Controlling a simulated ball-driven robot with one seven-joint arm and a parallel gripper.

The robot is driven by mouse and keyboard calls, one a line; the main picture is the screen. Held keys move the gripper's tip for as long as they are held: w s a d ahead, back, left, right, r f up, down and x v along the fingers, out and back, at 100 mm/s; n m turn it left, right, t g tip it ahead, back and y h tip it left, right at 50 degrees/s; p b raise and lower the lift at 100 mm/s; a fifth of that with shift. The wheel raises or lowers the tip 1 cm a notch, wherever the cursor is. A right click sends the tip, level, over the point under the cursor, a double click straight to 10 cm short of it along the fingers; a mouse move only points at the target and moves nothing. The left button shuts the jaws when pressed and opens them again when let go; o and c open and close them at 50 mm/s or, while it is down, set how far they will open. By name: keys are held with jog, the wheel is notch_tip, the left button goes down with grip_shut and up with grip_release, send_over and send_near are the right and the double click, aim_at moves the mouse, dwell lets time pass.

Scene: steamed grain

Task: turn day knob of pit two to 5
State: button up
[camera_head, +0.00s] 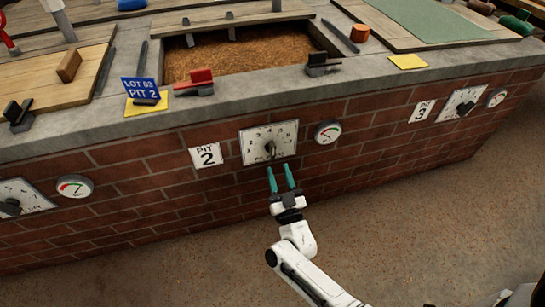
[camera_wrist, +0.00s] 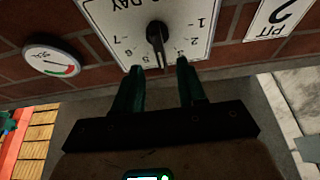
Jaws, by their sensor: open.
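The pit two day dial is a white plate (camera_head: 262,151) on the brick wall, with numbers around a dark knob (camera_head: 270,150). The plate also shows upside down in the wrist view (camera_wrist: 190,18), with the black knob (camera_wrist: 155,35) at its middle; I cannot tell for certain which number it points to. My gripper (camera_head: 279,168) has teal fingers and is open and empty just below the dial. In the wrist view the two fingertips (camera_wrist: 159,66) are apart, with the knob's end lying between or just beyond them. I cannot tell whether they touch anything.
A "PIT 2" sign (camera_head: 205,156) is left of the dial and a round gauge (camera_head: 328,132) is right of it. Pit three's dial (camera_head: 458,103) is further right. The ledge (camera_head: 255,103) above holds a red-handled clamp (camera_head: 200,80). The floor before the wall is clear.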

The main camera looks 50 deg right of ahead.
aim_at(274, 154)
jog(key=x, duration=0.6)
jog(key=shift+b, duration=0.4)
jog(key=c, duration=0.7)
jog(key=shift+m, duration=0.3)
